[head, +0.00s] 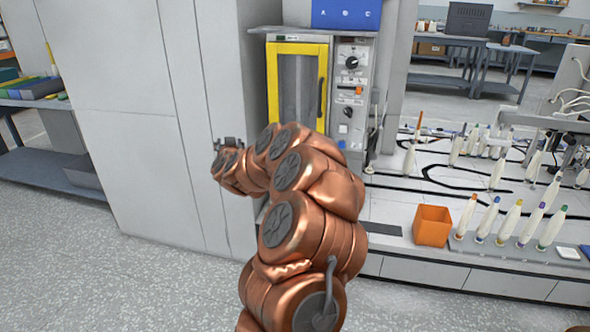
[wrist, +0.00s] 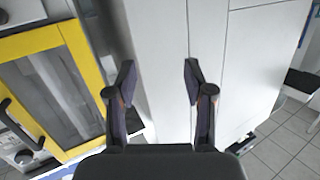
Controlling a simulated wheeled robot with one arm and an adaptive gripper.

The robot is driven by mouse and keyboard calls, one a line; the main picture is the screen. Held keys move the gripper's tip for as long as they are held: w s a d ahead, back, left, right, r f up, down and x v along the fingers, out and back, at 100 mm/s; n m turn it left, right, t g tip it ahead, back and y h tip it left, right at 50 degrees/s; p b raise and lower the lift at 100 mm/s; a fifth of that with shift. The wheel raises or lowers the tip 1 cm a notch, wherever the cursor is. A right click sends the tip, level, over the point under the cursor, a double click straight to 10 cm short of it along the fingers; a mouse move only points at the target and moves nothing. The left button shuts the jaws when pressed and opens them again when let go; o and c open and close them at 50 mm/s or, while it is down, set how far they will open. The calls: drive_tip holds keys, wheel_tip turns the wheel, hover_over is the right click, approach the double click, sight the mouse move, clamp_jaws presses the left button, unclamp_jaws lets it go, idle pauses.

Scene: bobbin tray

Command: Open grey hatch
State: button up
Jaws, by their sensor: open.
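A tall pale grey cabinet (head: 150,150) stands left of centre in the head view, with thin seams marking flat panels. Its panels (wrist: 255,50) also fill the middle and right of the wrist view. I cannot tell for sure which panel is the grey hatch, and no handle shows on them. My gripper (head: 228,143) is in front of the cabinet, near its right part. In the wrist view my gripper (wrist: 159,82) is open, with its two dark fingers apart and nothing between them. My copper arm hides part of the cabinet's lower right side.
Right of the cabinet is an oven-like unit with a yellow-framed glass door (head: 298,85) and dark handle. A worktop (head: 390,205) holds an orange bin (head: 433,226) and several bobbins. A shelf (head: 60,160) stands at far left. The speckled floor (head: 90,270) in front is clear.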

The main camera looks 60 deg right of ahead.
drive_tip(key=s+d+f+m+g+h+b, duration=0.2)
drive_tip(key=s+d+f+g+h, duration=0.1)
drive_tip(key=s+d+f, duration=0.4)
drive_tip(key=s+d+f+m+g+h+b, duration=0.25)
drive_tip(key=s+d, duration=0.25)
drive_tip(key=d, duration=0.3)
drive_tip(key=b+x, duration=0.2)
drive_tip(key=x, duration=0.6)
drive_tip(key=shift+s, duration=0.2)
drive_tip(key=shift+d+g+h, duration=0.2)
drive_tip(key=shift+g+h, duration=0.05)
drive_tip(key=shift+c, duration=0.4)
clamp_jaws()
